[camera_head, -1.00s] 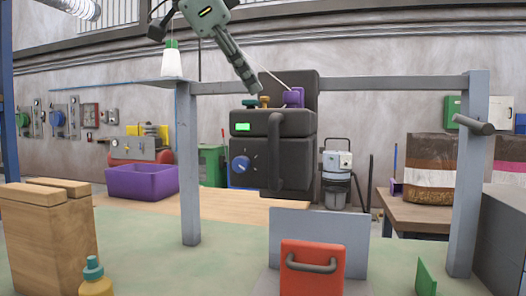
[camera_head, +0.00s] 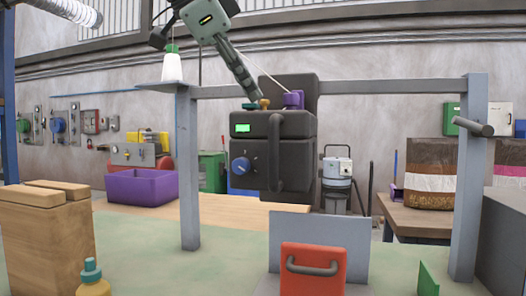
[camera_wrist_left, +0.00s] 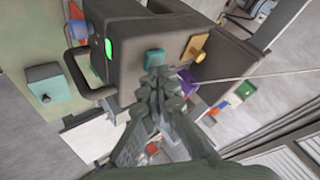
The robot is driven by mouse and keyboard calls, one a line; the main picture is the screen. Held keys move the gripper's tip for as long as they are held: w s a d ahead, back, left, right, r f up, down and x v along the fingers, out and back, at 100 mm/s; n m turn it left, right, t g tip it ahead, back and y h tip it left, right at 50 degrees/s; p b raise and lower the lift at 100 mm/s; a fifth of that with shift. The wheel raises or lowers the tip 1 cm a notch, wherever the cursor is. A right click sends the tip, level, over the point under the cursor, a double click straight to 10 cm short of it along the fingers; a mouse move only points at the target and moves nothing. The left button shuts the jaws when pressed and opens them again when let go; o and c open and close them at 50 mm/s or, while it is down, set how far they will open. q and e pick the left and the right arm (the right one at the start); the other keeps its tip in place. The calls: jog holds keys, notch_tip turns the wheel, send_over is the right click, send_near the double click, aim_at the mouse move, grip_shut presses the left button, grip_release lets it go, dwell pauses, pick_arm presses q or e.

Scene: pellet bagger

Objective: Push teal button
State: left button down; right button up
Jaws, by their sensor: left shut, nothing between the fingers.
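The teal button (camera_head: 249,106) sits on top of the dark pellet bagger machine (camera_head: 300,125), at its left front. It also shows in the left wrist view as a teal block (camera_wrist_left: 154,56) just beyond my fingertips. My left gripper (camera_head: 256,97) comes down from above and is shut and empty, its tips right by the teal button. In the left wrist view the gripper (camera_wrist_left: 160,78) points at it; whether they touch I cannot tell. An orange-yellow knob (camera_wrist_left: 195,47) is to the button's right. My right gripper is not in view.
A purple block (camera_head: 293,99) stands on the machine top, with a thin cable rising from it. A grey frame bar (camera_head: 400,86) crosses the machine. A purple bin (camera_head: 142,187), wooden blocks (camera_head: 45,240) and a red handled box (camera_head: 313,268) stand around.

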pick_arm(q)
jog(key=shift+r+p, duration=0.4)
jog(key=shift+r, duration=0.35)
jog(key=shift+r+p, duration=2)
jog(key=shift+r, duration=0.85)
